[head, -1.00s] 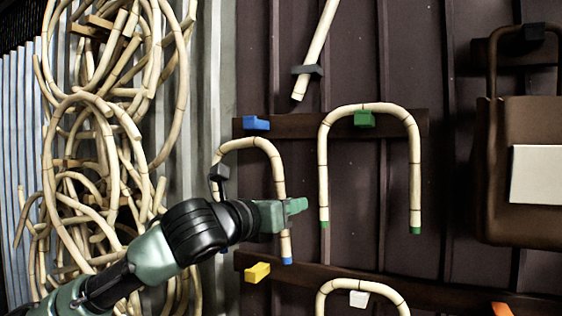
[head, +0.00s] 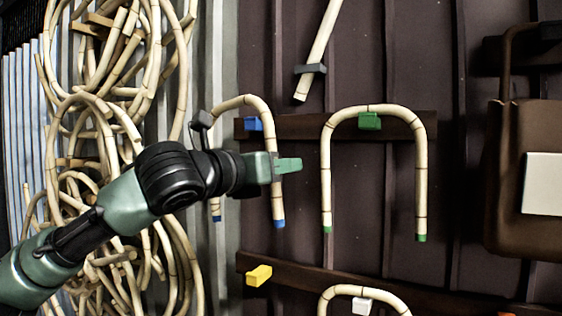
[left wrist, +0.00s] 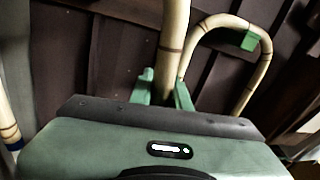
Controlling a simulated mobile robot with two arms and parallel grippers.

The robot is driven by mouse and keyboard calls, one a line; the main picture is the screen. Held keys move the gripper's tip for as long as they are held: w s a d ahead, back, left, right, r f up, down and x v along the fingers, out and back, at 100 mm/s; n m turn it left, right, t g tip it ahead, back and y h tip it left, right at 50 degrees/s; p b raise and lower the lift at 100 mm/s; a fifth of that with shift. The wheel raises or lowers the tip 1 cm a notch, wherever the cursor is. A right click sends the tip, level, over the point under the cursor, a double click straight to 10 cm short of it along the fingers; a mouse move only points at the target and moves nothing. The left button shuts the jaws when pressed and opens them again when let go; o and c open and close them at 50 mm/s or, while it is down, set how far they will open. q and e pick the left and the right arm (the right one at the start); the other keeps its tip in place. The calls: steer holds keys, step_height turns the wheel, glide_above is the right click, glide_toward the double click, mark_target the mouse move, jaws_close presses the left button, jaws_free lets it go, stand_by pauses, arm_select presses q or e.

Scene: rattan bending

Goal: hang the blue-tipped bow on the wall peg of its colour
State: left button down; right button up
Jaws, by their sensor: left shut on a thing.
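The blue-tipped bow (head: 266,122) is a pale rattan U, opening downward, with blue ends. My left gripper (head: 288,165) is shut on its right leg, which also shows between the fingers in the left wrist view (left wrist: 174,42). A blue end of the other leg shows at the left edge of the left wrist view. The blue wall peg (head: 253,124) shows inside the bow's arch, below its top; whether the bow is in front of it or around it I cannot tell. My right gripper is not in view.
A green-tipped bow (head: 421,180) hangs on the green peg (head: 369,121) just to the right. A yellow peg (head: 258,275) is bare below. Another bow hangs on a white peg (head: 361,306). A brown bag (head: 507,180) hangs at right; rattan coils (head: 100,140) fill the left.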

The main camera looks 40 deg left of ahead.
arm_select(q)
steer(key=shift+w+a+f+p, duration=0.25)
steer(key=shift+w+a+p, duration=0.15)
steer(key=shift+w+p, duration=0.95)
steer(key=shift+w+a+f+p, duration=0.25)
steer(key=shift+w+a+p, duration=0.2)
steer(key=shift+w+p, duration=0.85)
steer(key=shift+w+a+f+p, duration=0.25)
steer(key=shift+w+a+p, duration=0.15)
steer(key=shift+w+p, duration=0.9)
steer(key=shift+w, duration=0.25)
steer(key=c, duration=1.3)
jaws_free()
steer(key=shift+o, duration=0.2)
